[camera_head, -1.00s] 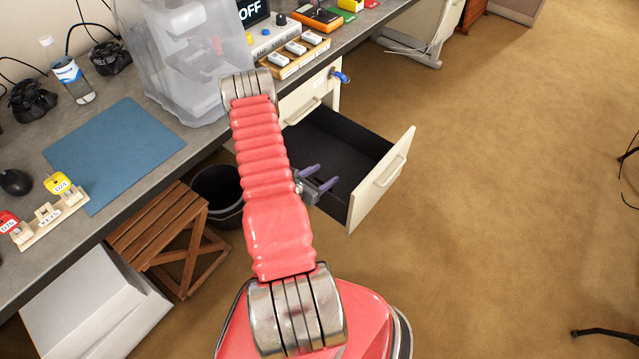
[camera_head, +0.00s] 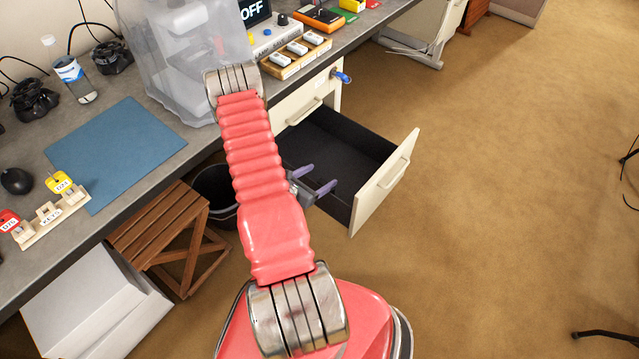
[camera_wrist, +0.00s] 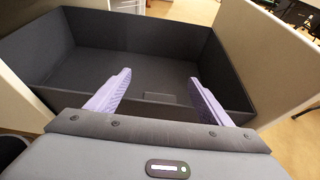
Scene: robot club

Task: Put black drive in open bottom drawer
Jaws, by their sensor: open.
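The open bottom drawer (camera_head: 386,182) has a cream front and a dark inside, and is pulled out below the desk. My gripper (camera_head: 319,178) has two purple fingers, spread apart with nothing between them, at the drawer's near side. In the wrist view my gripper (camera_wrist: 158,90) points into the drawer (camera_wrist: 130,38). A small dark flat block, probably the black drive (camera_wrist: 160,98), lies on the drawer floor near the wall, between the fingers' lines in the picture and apart from them. In the head view I cannot make out the drive inside the dark drawer.
A closed drawer (camera_head: 300,108) sits above the open one. A dark bin (camera_head: 216,190) and a wooden stool (camera_head: 165,235) stand under the desk, left of the drawer. The desk holds a blue mat (camera_head: 115,150) and a key rack (camera_head: 52,217).

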